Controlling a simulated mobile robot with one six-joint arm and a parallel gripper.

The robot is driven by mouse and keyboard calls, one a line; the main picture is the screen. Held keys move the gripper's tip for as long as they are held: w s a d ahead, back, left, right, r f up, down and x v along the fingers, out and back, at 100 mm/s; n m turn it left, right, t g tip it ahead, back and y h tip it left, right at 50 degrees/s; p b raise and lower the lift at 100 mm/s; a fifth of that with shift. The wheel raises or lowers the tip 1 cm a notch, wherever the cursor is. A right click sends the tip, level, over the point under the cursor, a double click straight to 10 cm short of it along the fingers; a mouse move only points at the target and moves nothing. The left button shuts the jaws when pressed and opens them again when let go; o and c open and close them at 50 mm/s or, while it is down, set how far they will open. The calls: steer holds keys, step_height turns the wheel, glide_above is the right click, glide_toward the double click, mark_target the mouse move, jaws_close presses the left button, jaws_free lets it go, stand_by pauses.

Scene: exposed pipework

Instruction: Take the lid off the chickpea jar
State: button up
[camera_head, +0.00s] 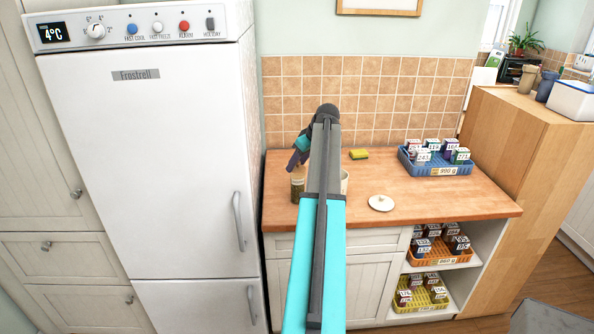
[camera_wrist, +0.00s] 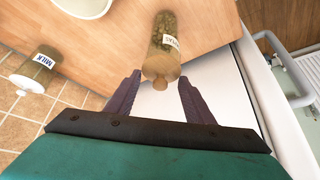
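The jar (camera_wrist: 164,42) with greenish-brown contents stands on the wooden counter. Its label is turned and only partly readable, so I cannot confirm the word. Its tan lid (camera_wrist: 160,68) with a small knob is on the jar, facing my gripper in the wrist view. In the head view the jar (camera_head: 297,186) is at the counter's left end, partly hidden by my arm. My gripper (camera_wrist: 160,80) is open and empty, its fingers spread wider than the lid, with visible gaps at both sides. In the head view my gripper (camera_head: 299,158) is above the jar.
A jar labelled MILK (camera_wrist: 32,72) and a white open container (camera_wrist: 83,5) stand nearby. A loose white lid (camera_head: 381,203) lies on the counter. A yellow sponge (camera_head: 359,154) and a blue crate (camera_head: 436,168) are farther back. The fridge (camera_head: 150,150) borders the counter's left.

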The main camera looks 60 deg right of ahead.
steer(key=c, duration=0.4)
steer(key=shift+r, duration=0.2)
steer(key=shift+r+b, duration=0.85)
steer(key=shift+r, duration=0.5)
steer(key=shift+s+r, duration=0.1)
steer(key=shift+r, duration=0.05)
steer(key=s+a+b, duration=0.1)
steer(key=s+a, duration=0.1)
steer(key=s, duration=0.3)
steer(key=s+a+r+b, duration=0.1)
steer(key=s+a+b, duration=0.1)
steer(key=s, duration=0.2)
steer(key=s+a+b, duration=0.1)
steer(key=s+a, duration=0.1)
steer(key=s, duration=0.3)
steer(key=shift+s+a+r, duration=0.1)
steer(key=shift+s+r, duration=0.2)
